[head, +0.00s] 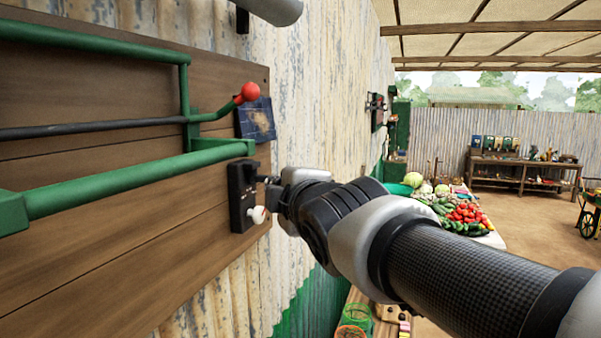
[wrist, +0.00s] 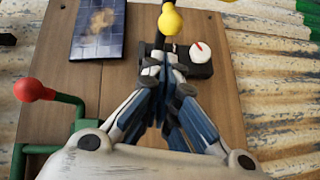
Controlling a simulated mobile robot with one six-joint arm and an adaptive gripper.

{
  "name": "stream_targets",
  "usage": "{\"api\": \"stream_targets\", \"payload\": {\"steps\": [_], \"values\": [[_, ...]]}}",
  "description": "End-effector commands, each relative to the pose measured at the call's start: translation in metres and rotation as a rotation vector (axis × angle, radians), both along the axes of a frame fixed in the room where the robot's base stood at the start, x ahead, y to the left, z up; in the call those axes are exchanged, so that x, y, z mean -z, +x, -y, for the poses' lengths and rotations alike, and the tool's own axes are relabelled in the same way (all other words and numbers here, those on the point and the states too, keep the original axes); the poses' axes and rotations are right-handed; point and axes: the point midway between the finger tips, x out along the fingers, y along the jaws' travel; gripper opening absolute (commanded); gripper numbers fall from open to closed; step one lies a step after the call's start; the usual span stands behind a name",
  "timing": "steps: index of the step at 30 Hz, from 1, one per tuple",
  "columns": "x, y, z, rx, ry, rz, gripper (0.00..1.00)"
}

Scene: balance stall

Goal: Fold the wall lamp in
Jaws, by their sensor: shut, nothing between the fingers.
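No lamp is plain to me in these views. A grey rounded tube (head: 270,9) by a black bracket, cut off at the top of the head view, may be part of it. A green tubular frame (head: 130,181) crosses the wooden board (head: 120,245), with a red ball knob (head: 250,91) at one end; the knob shows in the wrist view (wrist: 30,89). My gripper (wrist: 163,66) is shut and empty, in front of a black box (head: 240,195) with a white red-marked dial (wrist: 201,53).
A dark blue tiled picture (head: 256,120) is on the board above the box. A corrugated wall (head: 325,85) runs behind. A produce table (head: 490,238) and a workbench (head: 520,164) stand farther right, with open floor between.

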Motion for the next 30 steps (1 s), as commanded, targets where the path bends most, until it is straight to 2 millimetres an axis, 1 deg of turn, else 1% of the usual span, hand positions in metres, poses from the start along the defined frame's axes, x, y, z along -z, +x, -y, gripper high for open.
{"api": "stream_targets", "payload": {"steps": [1,4,9,19,30], "values": [[-0.004,0.003,0.002,0.002,0.0,-0.002,0.0],[-0.001,0.011,0.006,0.003,-0.003,-0.003,0.0],[0.003,0.017,0.009,0.002,-0.001,-0.001,0.0],[0.006,0.019,0.01,0.001,0.0,-0.001,0.0],[0.004,0.022,0.014,-0.002,-0.001,-0.001,0.0]]}}
